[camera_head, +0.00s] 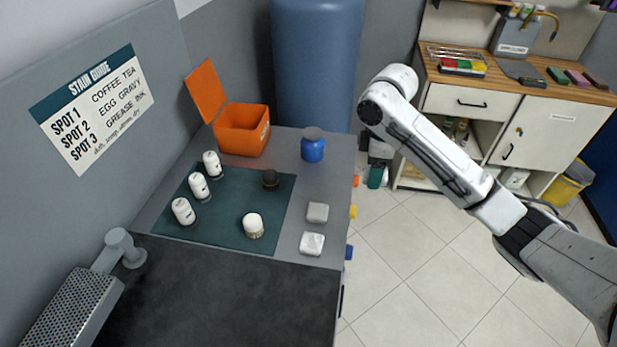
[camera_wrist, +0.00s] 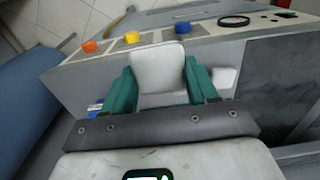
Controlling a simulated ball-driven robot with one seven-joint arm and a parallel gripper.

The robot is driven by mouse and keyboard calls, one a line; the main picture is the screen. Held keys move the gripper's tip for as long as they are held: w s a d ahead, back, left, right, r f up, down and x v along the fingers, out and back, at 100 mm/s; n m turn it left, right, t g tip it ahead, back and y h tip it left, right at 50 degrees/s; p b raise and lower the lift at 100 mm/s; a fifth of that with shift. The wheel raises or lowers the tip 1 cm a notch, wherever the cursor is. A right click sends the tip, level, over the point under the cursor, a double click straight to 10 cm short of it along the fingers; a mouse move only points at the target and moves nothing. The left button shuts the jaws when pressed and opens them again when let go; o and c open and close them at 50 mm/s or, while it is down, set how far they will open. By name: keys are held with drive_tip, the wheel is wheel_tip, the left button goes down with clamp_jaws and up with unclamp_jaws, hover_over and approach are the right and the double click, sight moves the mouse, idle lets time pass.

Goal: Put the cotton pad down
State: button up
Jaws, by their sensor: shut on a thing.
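In the wrist view my gripper (camera_wrist: 160,78) has two teal fingers shut on a pale, square, soft-looking cotton pad (camera_wrist: 158,66). The pad stands out beyond the fingertips. I cannot tell whether it touches a surface. A second small white block (camera_wrist: 223,77) lies just right of the right finger. In the head view a grey block (camera_head: 317,212) and a white block (camera_head: 312,244) sit on the grey counter (camera_head: 290,258), right of the green mat (camera_head: 222,226). My fingers cannot be clearly made out there.
A blue jar (camera_head: 313,147) and an open orange box (camera_head: 242,132) stand behind. Coloured knobs (camera_wrist: 132,38) line the counter edge. A blue cylinder (camera_head: 318,60) stands beyond.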

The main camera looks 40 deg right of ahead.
drive_tip(key=w+a+f+b, duration=0.2)
drive_tip(key=w+f+b, duration=0.2)
drive_tip(key=w, duration=0.5)
drive_tip(key=b, duration=0.1)
hover_over(321, 189)
drive_tip(key=f, duration=0.5)
drive_tip(key=shift+s, duration=0.4)
drive_tip(key=shift+w+a+f, duration=0.15)
drive_tip(key=shift+w+f, duration=0.2)
drive_tip(key=shift+f+p, duration=0.4)
drive_tip(key=shift+f, duration=1.25)
drive_tip(key=shift+f, duration=0.2)
drive_tip(key=o, duration=1.1)
drive_tip(key=shift+r, duration=0.1)
wheel_tip(321, 189, up, 12)
drive_tip(key=shift+r+b, duration=0.15)
drive_tip(key=shift+b, duration=0.2)
